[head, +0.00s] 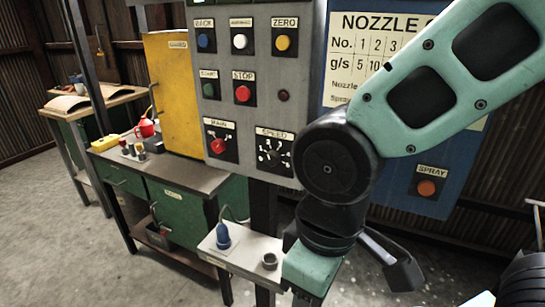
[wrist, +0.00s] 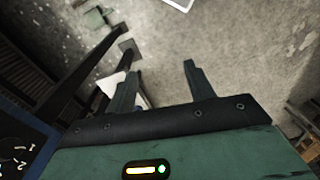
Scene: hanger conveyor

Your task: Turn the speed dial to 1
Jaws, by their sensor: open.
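The speed dial (head: 272,152) is on the grey control panel (head: 268,103), under a SPEED label. It has a black face with white marks around a small knob. I cannot read which mark it points to. My gripper (wrist: 158,85) is open and empty, with its two dark fingers apart in the wrist view. In the head view it hangs below and right of the dial, apart from the panel, partly hidden by my wrist. The wrist view also shows part of a dark face with numbers at its lower left edge; I cannot tell which dial it is.
The red MAIN switch (head: 218,146) is just left of the dial, with the red STOP button (head: 242,94) above. A small shelf (head: 240,262) below holds a blue plug-like item (head: 223,236). A blue board (head: 400,191) with an orange SPRAY button (head: 427,188) stands right.

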